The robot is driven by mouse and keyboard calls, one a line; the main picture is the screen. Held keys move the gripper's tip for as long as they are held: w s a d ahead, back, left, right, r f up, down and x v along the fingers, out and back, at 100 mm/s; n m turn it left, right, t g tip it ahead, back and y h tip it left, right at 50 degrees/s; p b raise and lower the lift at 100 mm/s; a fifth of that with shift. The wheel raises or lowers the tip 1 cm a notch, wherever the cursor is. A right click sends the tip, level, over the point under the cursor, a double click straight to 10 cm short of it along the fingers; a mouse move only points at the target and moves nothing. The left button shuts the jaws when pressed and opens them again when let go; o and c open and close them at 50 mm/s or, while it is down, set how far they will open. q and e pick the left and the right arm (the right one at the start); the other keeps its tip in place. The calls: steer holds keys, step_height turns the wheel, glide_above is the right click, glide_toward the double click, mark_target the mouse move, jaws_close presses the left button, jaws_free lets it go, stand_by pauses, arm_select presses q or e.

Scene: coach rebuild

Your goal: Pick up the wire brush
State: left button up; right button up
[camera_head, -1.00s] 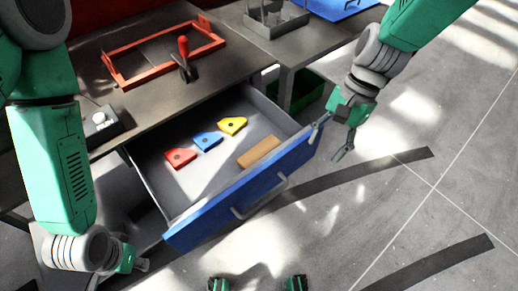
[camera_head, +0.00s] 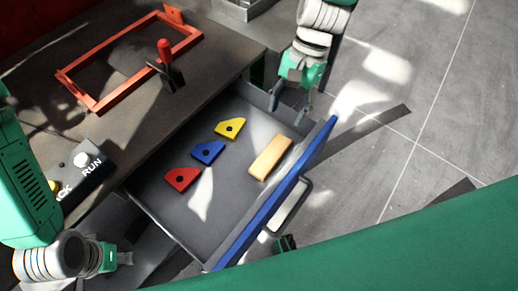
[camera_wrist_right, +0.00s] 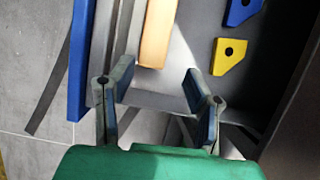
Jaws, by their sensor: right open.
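A tan, wooden-looking bar (camera_head: 270,158), the likeliest wire brush, lies in the open drawer (camera_head: 215,222) beside its blue front. No bristles show. My right gripper (camera_head: 289,106) is open and empty over the drawer's far right corner, beyond the bar's far end. In the right wrist view the bar (camera_wrist_right: 158,35) lies ahead of the open right fingers (camera_wrist_right: 160,72), apart from them. My left gripper (camera_head: 125,258) is low at the left, outside the drawer; its jaw opening is unclear.
Yellow (camera_head: 230,128), blue (camera_head: 208,152) and red (camera_head: 181,179) plates with holes lie in the drawer, left of the bar. The bench above holds a red frame (camera_head: 88,99), a red-handled tool (camera_head: 165,52) and a button box (camera_head: 83,172). Floor is clear at the right.

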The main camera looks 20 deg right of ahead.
mark_target(274, 151)
steer(key=x, duration=0.3)
steer(key=d+x, duration=0.1)
steer(key=x, duration=0.2)
steer(key=shift+s+d+f+b, duration=0.1)
steer(key=shift+s+f+b, duration=0.2)
steer(key=shift+b, duration=0.1)
steer(key=shift+a+f, duration=0.4)
steer(key=shift+a, duration=0.2)
steer(key=x, duration=0.4)
steer(key=shift+s+a+f+b, duration=0.15)
steer(key=shift+s+a+b, duration=0.2)
steer(key=shift+s+a, duration=0.1)
steer(key=shift+d+f, duration=0.2)
steer(key=shift+f, duration=0.05)
steer(key=shift+o, duration=0.4)
steer(key=shift+w+d+f, duration=0.1)
steer(key=shift+d, duration=0.2)
steer(key=c, duration=0.6)
steer(key=shift+a, duration=0.25)
steer(key=shift+c, duration=0.2)
